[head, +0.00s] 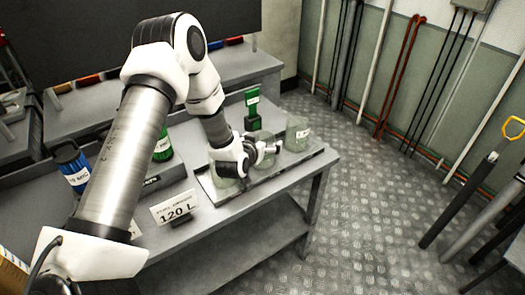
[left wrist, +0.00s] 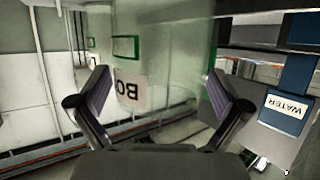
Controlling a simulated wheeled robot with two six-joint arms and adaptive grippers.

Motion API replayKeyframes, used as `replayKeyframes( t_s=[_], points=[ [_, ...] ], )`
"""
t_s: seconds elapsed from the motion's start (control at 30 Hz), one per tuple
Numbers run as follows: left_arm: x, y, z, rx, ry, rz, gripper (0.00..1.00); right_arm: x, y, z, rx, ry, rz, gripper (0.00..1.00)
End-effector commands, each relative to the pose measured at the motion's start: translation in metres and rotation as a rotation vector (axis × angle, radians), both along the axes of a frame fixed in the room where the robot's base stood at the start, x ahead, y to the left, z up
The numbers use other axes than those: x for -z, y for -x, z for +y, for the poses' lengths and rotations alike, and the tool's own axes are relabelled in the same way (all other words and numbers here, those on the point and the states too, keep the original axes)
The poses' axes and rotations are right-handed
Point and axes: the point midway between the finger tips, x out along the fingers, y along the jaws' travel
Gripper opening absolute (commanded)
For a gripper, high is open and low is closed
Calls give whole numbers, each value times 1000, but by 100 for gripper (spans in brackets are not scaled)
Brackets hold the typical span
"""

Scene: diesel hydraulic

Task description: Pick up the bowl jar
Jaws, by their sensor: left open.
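The bowl jar (left wrist: 165,45) is a clear, pale greenish glass vessel. In the left wrist view it stands between my spread fingers, with a white label starting "BO" partly visible. My left gripper (head: 272,149) is open at the jars on the workbench tray in the head view; its fingers also show in the left wrist view (left wrist: 160,95). The head view shows a middle glass jar (head: 263,137) just behind the gripper and a right glass jar (head: 298,136) beyond its tips. A third glass jar is partly hidden by my wrist. Finger contact cannot be told.
A green bottle (head: 252,104) stands close behind the jars. The tray (head: 311,156) lies near the bench's right end. A "120 L" sign (head: 175,208), a blue container (head: 72,166) and a green container (head: 163,147) are to the left.

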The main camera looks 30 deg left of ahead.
Motion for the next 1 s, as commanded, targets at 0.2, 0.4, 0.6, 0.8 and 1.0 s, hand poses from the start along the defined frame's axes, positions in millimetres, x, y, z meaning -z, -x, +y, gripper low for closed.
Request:
replayKeyframes(
  t_s=[0.2,0.4,0.6,0.8,1.0],
  points=[
    [1,0,0,0,0,0,86,0,0,0,0,0,0,40],
    [1,0,0,0,0,0,40,1,0,0,0,0,0,40],
    [0,0,0,0,0,1,40,1,0,0,0,0,0,40],
    [-12,0,0,0,0,-1,40,1,0,0,0,0,0,40],
    [-58,-1,0,0,1,-6,40,4,0,0,0,0,0,40]
  ],
)
